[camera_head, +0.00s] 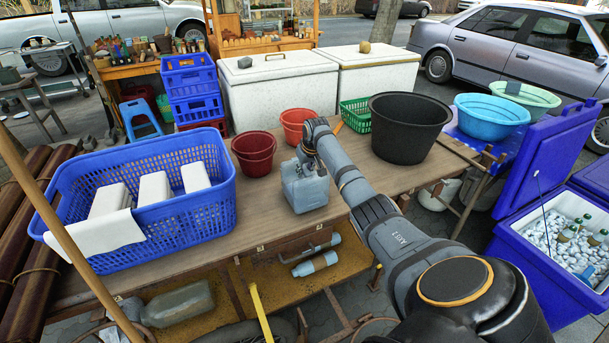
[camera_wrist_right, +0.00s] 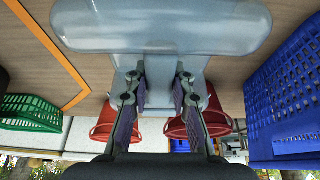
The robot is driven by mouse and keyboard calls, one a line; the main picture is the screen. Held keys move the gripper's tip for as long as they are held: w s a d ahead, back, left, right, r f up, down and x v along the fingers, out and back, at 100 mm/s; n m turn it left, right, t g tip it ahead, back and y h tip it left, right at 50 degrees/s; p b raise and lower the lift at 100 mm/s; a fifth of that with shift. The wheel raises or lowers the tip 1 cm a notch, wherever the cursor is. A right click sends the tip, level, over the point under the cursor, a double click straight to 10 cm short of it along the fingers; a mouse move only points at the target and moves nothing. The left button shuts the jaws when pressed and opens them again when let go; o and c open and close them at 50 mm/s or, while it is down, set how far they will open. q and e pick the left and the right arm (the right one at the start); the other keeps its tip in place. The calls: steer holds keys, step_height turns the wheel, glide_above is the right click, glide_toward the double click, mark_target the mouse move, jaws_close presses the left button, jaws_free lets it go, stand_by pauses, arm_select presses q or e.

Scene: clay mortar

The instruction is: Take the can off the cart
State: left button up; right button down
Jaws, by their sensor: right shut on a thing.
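The can (camera_head: 306,192) is a pale grey-blue jerrycan, near the middle of the cart's wooden top (camera_head: 285,222). I cannot tell whether its base touches the boards. My right gripper (camera_head: 311,158) reaches over it from the right and is shut on its upper part. In the right wrist view the gripper's two fingers (camera_wrist_right: 160,92) close on a narrow part of the can (camera_wrist_right: 160,28), whose wide body fills the top of the picture. My left gripper is not in view.
A blue basket (camera_head: 205,213) with white blocks is to the left. Two red buckets (camera_head: 254,152) (camera_head: 296,124) stand behind the can. A large black tub (camera_head: 405,140) and a green basket (camera_head: 356,117) are to the right. A blue cooler (camera_head: 545,255) stands far right.

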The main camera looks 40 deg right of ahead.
steer(key=shift+w+r, duration=0.1)
steer(key=shift+r, duration=0.5)
steer(key=s+r, duration=0.1)
steer(key=r, duration=0.1)
steer(key=s+r, duration=0.2)
steer(key=s+r+b, duration=0.1)
steer(key=r, duration=0.1)
steer(key=shift+s+d+r, duration=0.15)
steer(key=shift+s+d, duration=0.15)
steer(key=s+r+b, duration=0.4)
steer(key=s+b, duration=0.1)
steer(key=s, duration=0.4)
steer(key=shift+s+d+r+b, duration=0.15)
steer(key=shift+s+r+b, duration=0.15)
steer(key=shift+r+b, duration=0.05)
steer(key=shift+f, duration=0.1)
